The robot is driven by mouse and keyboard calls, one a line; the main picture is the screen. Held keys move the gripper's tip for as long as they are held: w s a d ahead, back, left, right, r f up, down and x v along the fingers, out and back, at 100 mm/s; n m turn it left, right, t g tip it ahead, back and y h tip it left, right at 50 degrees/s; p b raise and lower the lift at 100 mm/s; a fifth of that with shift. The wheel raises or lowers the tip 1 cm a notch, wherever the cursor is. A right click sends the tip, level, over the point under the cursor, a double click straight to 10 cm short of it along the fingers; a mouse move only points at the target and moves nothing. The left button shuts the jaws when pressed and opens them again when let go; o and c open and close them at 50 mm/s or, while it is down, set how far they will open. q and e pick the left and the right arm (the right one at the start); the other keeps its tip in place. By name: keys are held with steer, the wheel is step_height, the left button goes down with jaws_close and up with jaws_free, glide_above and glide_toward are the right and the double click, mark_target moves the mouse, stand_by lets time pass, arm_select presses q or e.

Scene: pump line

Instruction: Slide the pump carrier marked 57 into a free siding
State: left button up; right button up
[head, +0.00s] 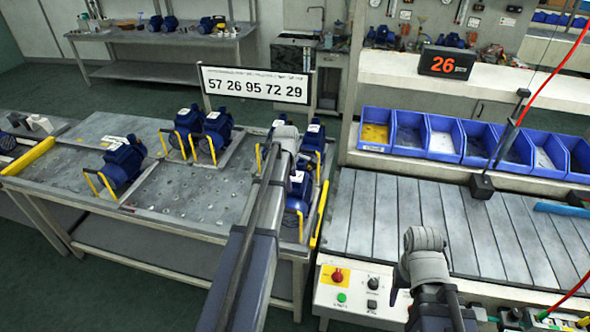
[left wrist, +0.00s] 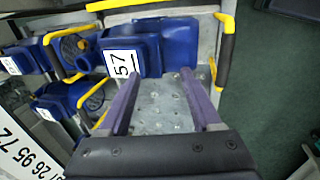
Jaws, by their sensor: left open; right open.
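The pump carrier marked 57 (left wrist: 150,45) holds a blue pump with a white label. It also shows at the table's right end, front side, in the head view (head: 299,192), partly behind my left arm. My left gripper (left wrist: 158,74) is open, its two purple fingers pointing at the carrier. I cannot tell whether they touch it. In the head view its fingers are hidden behind my arm. My right gripper (head: 402,286) is over the front of the slatted conveyor, mostly hidden by its own wrist. The bare grey table top (head: 190,205) lies left of carrier 57.
Another carrier (head: 313,138) stands behind 57. More blue pump carriers stand at the back (head: 217,128) and left (head: 122,163), between low metal rails. A sign (head: 256,84) reads 57 26 95 72 29. A display (head: 446,63) shows 26. Blue bins (head: 442,137) line the conveyor (head: 400,210).

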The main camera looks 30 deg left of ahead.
arm_select(q)
glide_above(286, 209)
steer(key=shift+s, duration=0.35)
steer(key=b+x, duration=0.4)
steer(key=s+b+x, duration=0.1)
steer(key=b+x, duration=0.1)
steer(key=shift+f, duration=0.2)
steer(key=shift+w+f+b, duration=0.15)
steer(key=shift+f+b, duration=0.45)
steer(key=shift+b, duration=0.05)
jaws_close()
